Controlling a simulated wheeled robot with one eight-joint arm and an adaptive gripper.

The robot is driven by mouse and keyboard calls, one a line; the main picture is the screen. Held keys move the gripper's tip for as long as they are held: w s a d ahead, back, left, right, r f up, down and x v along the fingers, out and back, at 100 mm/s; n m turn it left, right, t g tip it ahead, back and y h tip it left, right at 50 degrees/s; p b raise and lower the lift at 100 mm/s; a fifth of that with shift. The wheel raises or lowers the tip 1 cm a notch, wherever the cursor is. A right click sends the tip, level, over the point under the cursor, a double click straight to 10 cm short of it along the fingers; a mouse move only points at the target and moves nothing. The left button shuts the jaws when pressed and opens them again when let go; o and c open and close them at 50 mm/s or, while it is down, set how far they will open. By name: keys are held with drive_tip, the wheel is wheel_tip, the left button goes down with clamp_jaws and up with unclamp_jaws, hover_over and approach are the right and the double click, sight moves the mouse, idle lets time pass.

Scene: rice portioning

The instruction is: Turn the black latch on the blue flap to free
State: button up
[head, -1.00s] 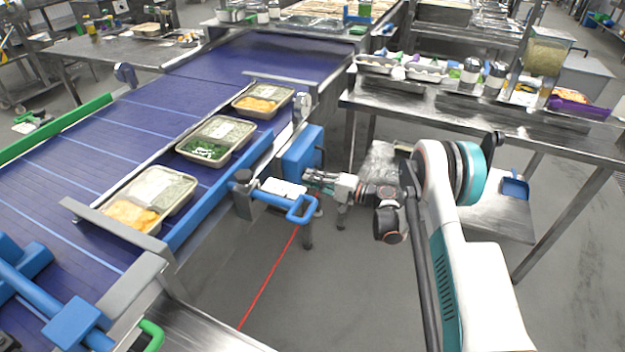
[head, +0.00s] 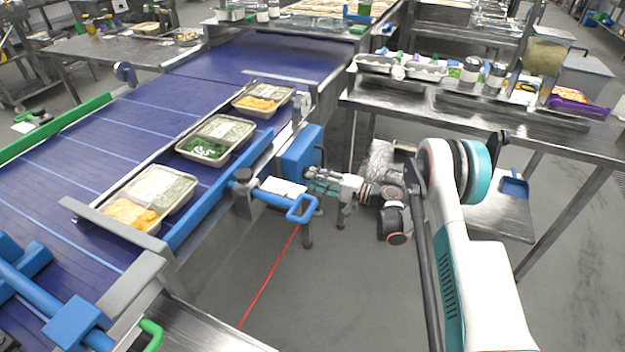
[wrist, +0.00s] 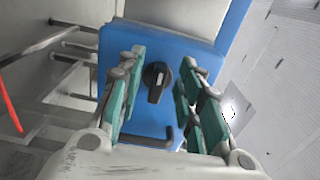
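The blue flap (wrist: 190,43) fills the middle of the wrist view. It also shows in the head view (head: 298,152) on the side of the conveyor. The black latch (wrist: 157,82) is a round knob with a bar that points down, slightly tilted, in the wrist view. My gripper (wrist: 160,85) is open, with one green-padded finger on each side of the latch and a visible gap to both. In the head view my gripper (head: 312,178) is close to the flap's front; the latch cannot be made out there.
A black bent handle (wrist: 160,140) sits low on the flap. Filled food trays (head: 212,140) stand on the blue conveyor (head: 95,140). A steel table (head: 480,118) stands to the right.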

drive_tip(key=v, duration=1)
drive_tip(key=shift+d, duration=0.3)
drive_tip(key=shift+s, duration=0.1)
wheel_tip(320, 180, up, 13)
drive_tip(key=s+h, duration=0.1)
drive_tip(key=h, duration=0.3)
drive_tip(key=s+d+r+n+h, duration=0.1)
drive_tip(key=s+r+h, duration=0.4)
drive_tip(key=s+r, duration=0.4)
drive_tip(key=s+d+r+n+h, duration=0.1)
drive_tip(key=s+d, duration=0.3)
drive_tip(key=s, duration=0.5)
drive_tip(key=s+d+r+n+h, duration=0.1)
drive_tip(key=s+d+h, duration=0.3)
drive_tip(key=s, duration=0.5)
drive_tip(key=s+d+r+t+h, duration=0.1)
drive_tip(key=s+d+h, duration=0.2)
drive_tip(key=s, duration=0.7)
drive_tip(key=shift+d+r+n, duration=0.2)
drive_tip(key=shift+d+n, duration=0.2)
drive_tip(key=shift+s+r, duration=0.1)
drive_tip(key=shift+c, duration=0.3)
